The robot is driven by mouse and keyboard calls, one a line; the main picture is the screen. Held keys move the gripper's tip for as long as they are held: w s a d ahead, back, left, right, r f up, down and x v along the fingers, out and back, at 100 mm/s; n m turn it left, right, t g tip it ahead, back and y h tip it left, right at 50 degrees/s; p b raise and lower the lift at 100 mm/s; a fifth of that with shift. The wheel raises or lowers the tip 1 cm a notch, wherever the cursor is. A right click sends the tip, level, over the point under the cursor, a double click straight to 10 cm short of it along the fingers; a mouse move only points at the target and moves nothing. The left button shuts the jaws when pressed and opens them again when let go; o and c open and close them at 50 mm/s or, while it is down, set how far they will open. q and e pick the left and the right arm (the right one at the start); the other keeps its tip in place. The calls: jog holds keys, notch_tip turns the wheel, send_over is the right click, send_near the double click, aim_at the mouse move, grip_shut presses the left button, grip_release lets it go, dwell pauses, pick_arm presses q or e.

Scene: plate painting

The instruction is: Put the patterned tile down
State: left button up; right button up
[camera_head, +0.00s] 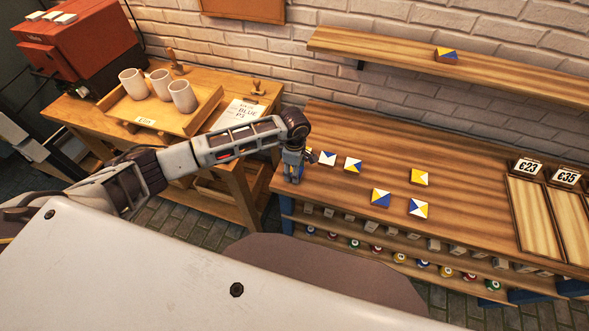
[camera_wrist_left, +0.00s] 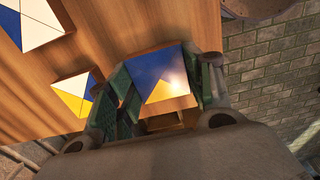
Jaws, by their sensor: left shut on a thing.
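My left gripper (camera_head: 292,172) is at the left end of the wooden workbench (camera_head: 390,140), pointing down. In the left wrist view its fingers (camera_wrist_left: 160,95) are shut on a patterned tile (camera_wrist_left: 158,68) with a blue part and a yellow-white part. The held tile is mostly hidden by the gripper in the head view. It is by the bench's edge; I cannot tell whether it touches the top. Just right of it lie a blue-white-yellow tile (camera_head: 327,158) and another such tile (camera_head: 352,165). My right gripper is not in view.
A blue-yellow tile (camera_head: 380,197), a white-yellow-blue tile (camera_head: 418,208) and a yellow tile (camera_head: 419,177) lie mid-bench. Price-marked trays (camera_head: 530,205) are at right. A tile (camera_head: 446,54) sits on the wall shelf (camera_head: 400,50). A side table with cups (camera_head: 160,83) stands left.

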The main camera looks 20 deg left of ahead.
pick_arm(q)
jog(key=shift+f, duration=0.1)
jog(key=o, duration=1.1)
jog(key=shift+r, duration=0.2)
jog(key=shift+r, duration=0.4)
notch_tip(320, 180, up, 11)
jog(key=shift+r+b, duration=0.1)
jog(key=shift+b, duration=0.8)
